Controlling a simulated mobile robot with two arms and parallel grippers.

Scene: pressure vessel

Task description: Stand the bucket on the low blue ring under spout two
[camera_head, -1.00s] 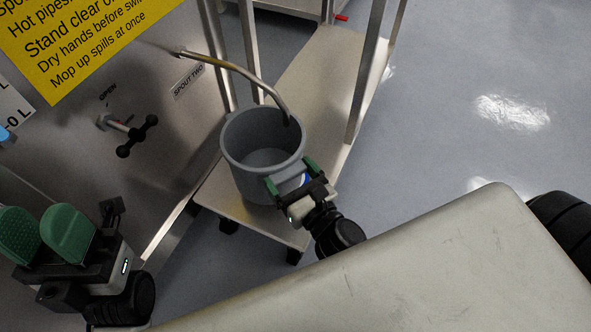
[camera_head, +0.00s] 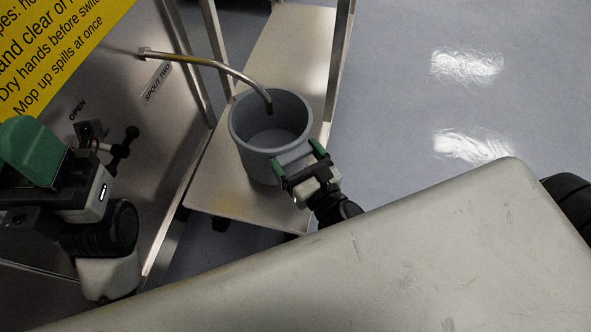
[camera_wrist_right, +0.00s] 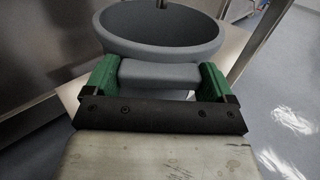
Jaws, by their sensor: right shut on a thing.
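The grey bucket (camera_head: 262,155) is upright over the low metal shelf, and it also fills the top of the right wrist view (camera_wrist_right: 160,52). My right gripper (camera_head: 300,160) is shut on the grey block on the bucket's near side, seen between the green fingers in the wrist view (camera_wrist_right: 159,75). The bent spout two (camera_head: 205,62) ends over the bucket's mouth. I cannot tell whether the bucket rests on something or hangs slightly above. No blue ring shows. My left gripper (camera_head: 32,152) is at the left edge, with one green finger visible.
The low metal shelf (camera_head: 215,185) has upright posts (camera_head: 338,60) beside the bucket. A black valve handle (camera_head: 125,148) marked OPEN is on the vessel panel, behind my left gripper. Grey floor (camera_head: 430,110) is clear at the right.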

